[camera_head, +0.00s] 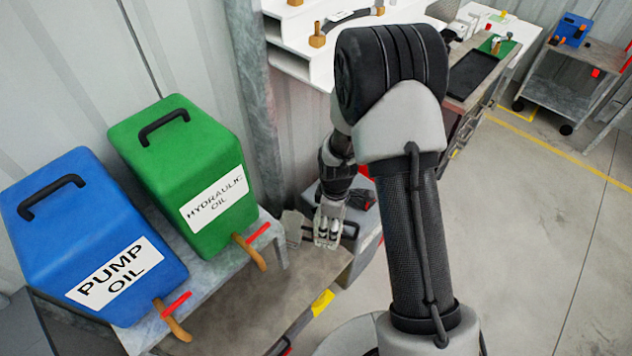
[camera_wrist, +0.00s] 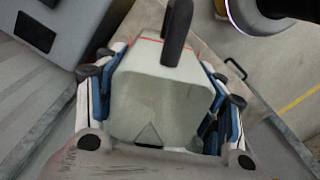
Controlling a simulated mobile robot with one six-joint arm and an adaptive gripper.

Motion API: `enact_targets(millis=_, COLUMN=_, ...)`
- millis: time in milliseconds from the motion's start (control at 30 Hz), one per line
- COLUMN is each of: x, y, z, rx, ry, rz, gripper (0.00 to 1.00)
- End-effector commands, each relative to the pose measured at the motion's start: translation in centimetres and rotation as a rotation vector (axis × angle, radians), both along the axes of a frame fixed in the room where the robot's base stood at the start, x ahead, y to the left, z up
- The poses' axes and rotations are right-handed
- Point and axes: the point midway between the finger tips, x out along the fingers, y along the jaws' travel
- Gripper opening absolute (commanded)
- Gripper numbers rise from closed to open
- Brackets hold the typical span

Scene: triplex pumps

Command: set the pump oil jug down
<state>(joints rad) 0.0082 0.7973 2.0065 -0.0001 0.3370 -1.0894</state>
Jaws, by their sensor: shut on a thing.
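The jug (camera_wrist: 160,95) is a pale, translucent, open-topped vessel with a black handle and thin red lines. It fills the middle of the wrist view. My gripper (camera_wrist: 163,62) is shut on it, with one blue-and-white finger along each side. In the head view my gripper (camera_head: 328,228) is low beside the oil stand, above or at the far end of a low worktop (camera_head: 265,305). The jug is hard to make out there, and I cannot tell whether its base touches a surface.
A blue PUMP OIL tank (camera_head: 85,235) and a green HYDRAULIC OIL tank (camera_head: 180,165) stand at left, their taps jutting over the worktop. A grey-and-red case (camera_head: 366,232) is close behind my gripper. A steel post (camera_head: 255,100) rises nearby. Open floor (camera_head: 540,240) lies right.

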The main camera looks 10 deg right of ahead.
Motion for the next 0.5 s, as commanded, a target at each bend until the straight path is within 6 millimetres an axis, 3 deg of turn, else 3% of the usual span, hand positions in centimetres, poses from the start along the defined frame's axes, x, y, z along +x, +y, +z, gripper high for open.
enact_targets(millis=167, x=0.1, y=0.0, z=0.9, rx=0.000, ry=-0.001, rz=-0.041, gripper=0.36)
enact_targets(millis=267, x=0.2, y=0.1, z=2.5, rx=0.000, ry=-0.004, rz=-0.148, gripper=0.36)
enact_targets(millis=500, x=-0.3, y=0.2, z=8.6, rx=0.003, ry=-0.007, rz=-0.598, gripper=0.36)
